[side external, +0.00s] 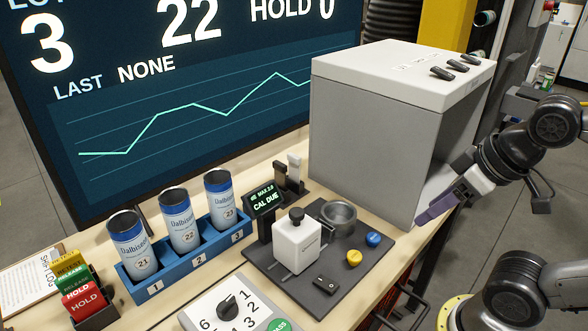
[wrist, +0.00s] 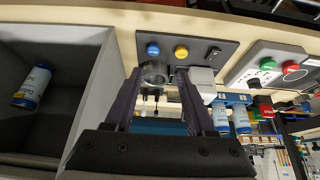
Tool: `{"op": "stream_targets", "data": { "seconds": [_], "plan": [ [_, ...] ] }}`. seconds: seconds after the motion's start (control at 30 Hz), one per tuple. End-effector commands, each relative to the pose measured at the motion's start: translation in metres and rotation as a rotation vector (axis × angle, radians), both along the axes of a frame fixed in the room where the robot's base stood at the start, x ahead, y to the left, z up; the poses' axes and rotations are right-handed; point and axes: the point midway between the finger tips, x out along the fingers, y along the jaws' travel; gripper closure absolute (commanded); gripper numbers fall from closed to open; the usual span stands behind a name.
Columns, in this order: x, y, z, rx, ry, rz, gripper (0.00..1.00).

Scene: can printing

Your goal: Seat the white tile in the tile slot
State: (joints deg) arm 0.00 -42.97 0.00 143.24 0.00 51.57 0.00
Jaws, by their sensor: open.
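A small white upright piece (side external: 294,165), probably the white tile, stands beside a dark piece (side external: 279,175) in a holder behind the white instrument block (side external: 296,243). I cannot pick out the tile slot for certain. My gripper (side external: 428,213) is at the right, by the lower front edge of the grey booth, away from the tile. In the wrist view its two dark purple fingers (wrist: 158,98) are apart, with nothing held between them. Small upright shapes show far beyond the fingers, too small to tell apart.
The grey booth (side external: 365,150) stands between my gripper and the back. A can (wrist: 33,87) lies inside it. The dark plate (side external: 268,257) carries a metal cup (side external: 338,217), a yellow button (side external: 354,258) and a blue button (side external: 373,239). A blue rack (side external: 168,283) holds three cans.

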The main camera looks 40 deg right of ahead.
Motion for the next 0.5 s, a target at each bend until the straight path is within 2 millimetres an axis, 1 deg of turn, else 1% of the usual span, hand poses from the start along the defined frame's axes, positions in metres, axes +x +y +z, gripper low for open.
{"op": "stream_targets", "data": {
  "seconds": [0.17, 0.27, 0.37, 0.47, 0.5],
  "plan": [
    [0.000, 0.000, 0.000, 0.000, 0.000, -0.001, 0.45],
    [0.006, 0.000, 0.003, 0.003, -0.030, -0.006, 0.45],
    [0.024, -0.002, 0.016, -0.001, -0.129, -0.012, 0.45],
    [0.056, -0.005, 0.038, -0.014, -0.283, -0.016, 0.45],
    [0.071, -0.006, 0.046, -0.019, -0.342, -0.018, 0.45]
  ]
}}
